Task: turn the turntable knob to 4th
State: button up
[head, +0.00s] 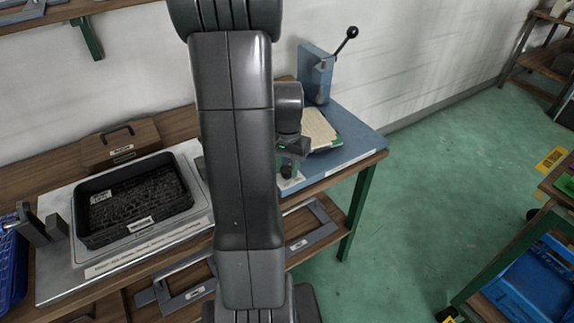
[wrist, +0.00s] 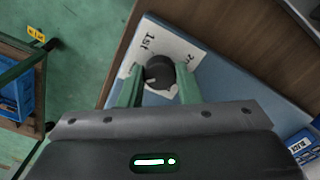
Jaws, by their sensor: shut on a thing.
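The turntable knob (wrist: 158,73) is a small dark round knob with a light pointer line, seen in the wrist view. It stands on a white label plate (wrist: 178,45) that shows "1st" at upper left and another mark, partly readable, at upper right. The rest of the label is hidden by my gripper. My gripper (wrist: 157,82) has green fingers on both sides of the knob and is shut on it. In the head view the knob (head: 287,172) is a dark spot below my gripper (head: 289,158), near the front edge of the blue bench top (head: 345,152).
A beige slotted panel (head: 320,130) lies behind my gripper on the blue top. A blue lever press (head: 317,72) stands at the back. A black tray (head: 133,198) sits on the left. A second bench with a blue crate (head: 538,285) stands at right, across open green floor.

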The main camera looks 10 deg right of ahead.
aim_at(287, 169)
jog(key=shift+m, duration=0.8)
jog(key=o, duration=1)
jog(key=shift+c, duration=0.2)
notch_tip(287, 169, up, 14)
jog(key=p, duration=0.1)
jog(key=shift+p, duration=0.4)
jog(key=shift+f, duration=0.15)
